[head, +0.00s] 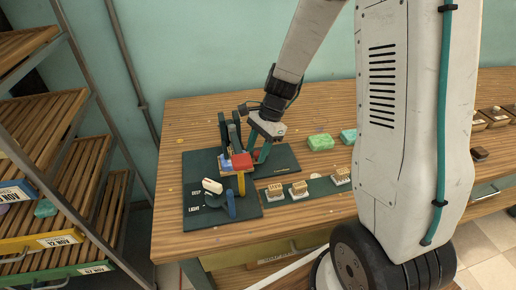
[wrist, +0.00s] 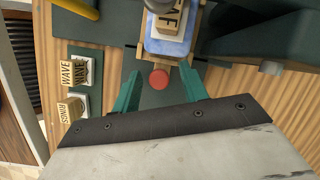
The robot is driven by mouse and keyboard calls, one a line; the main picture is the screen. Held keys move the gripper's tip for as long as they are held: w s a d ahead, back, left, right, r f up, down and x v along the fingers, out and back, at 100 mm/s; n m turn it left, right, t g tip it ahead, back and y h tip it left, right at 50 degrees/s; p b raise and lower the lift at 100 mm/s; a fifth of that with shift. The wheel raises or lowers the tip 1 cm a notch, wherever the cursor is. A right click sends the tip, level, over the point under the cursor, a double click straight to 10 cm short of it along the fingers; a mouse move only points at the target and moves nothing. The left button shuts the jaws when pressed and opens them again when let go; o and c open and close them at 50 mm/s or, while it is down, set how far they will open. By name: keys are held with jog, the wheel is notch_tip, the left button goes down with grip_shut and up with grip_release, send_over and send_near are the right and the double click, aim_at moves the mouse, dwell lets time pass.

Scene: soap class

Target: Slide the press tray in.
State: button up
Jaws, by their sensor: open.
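The press (head: 232,135) stands on a dark green base at the left of the table. In the wrist view its tray (wrist: 147,50) is a small wooden frame holding a light blue soap (wrist: 152,46). A lettered wooden stamp (wrist: 172,18) is above the soap, under the press's dark ram. A round red knob (wrist: 159,79) is at the tray's near end. My gripper (wrist: 160,74) is open, its green fingers on either side of the knob with visible gaps. In the head view my gripper (head: 256,148) is low beside the press, close to a red part (head: 242,161).
Lettered stamps (head: 298,189) stand on a green strip at the front. Green soaps (head: 320,142) lie behind it. A white-handled lever (head: 212,186) and a blue post (head: 231,204) rise from the base near the DEEP and LIGHT labels. A slatted rack (head: 90,212) stands left.

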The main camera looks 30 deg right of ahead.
jog(key=shift+d, duration=0.1)
jog(key=shift+d+r, duration=0.15)
jog(key=shift+r, duration=0.15)
jog(key=v, duration=0.7)
jog(key=shift+s+r, duration=0.1)
